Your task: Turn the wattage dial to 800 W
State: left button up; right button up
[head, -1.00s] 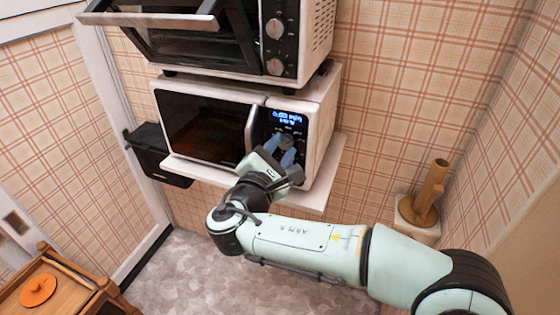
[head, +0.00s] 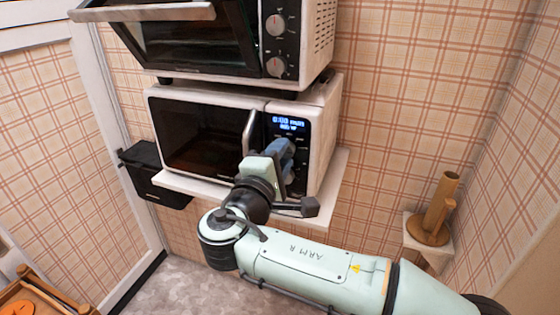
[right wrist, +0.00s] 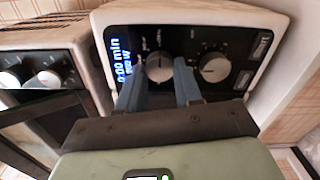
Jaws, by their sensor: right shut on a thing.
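The white microwave (head: 322,125) stands on a white shelf, its door closed. Its black control panel has a lit blue display (head: 289,124) with a time line, 0:00 min, above a wattage line too small to read surely. In the right wrist view the upper dial (right wrist: 158,69), nearest the display, sits between the two blue fingers of my right gripper (right wrist: 160,66). The gripper is shut on this dial. A second dial (right wrist: 214,67) is free beside it. In the head view my right gripper (head: 283,150) hides both dials. My left gripper is out of view.
A toaster oven (head: 310,30) with its door hanging open stands on top of the microwave. A black bin (head: 155,172) is left of the shelf (head: 335,175). A wooden holder (head: 432,225) stands on a ledge at right.

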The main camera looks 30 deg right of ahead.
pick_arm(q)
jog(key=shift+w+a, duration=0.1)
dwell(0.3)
pick_arm(e)
jog(key=o, duration=1)
jog(key=shift+o, duration=0.2)
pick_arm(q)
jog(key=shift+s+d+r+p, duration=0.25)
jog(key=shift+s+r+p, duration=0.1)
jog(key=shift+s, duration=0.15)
pick_arm(e)
jog(key=v, duration=1.3)
jog(key=shift+a, duration=0.2)
jog(key=shift+s, duration=0.15)
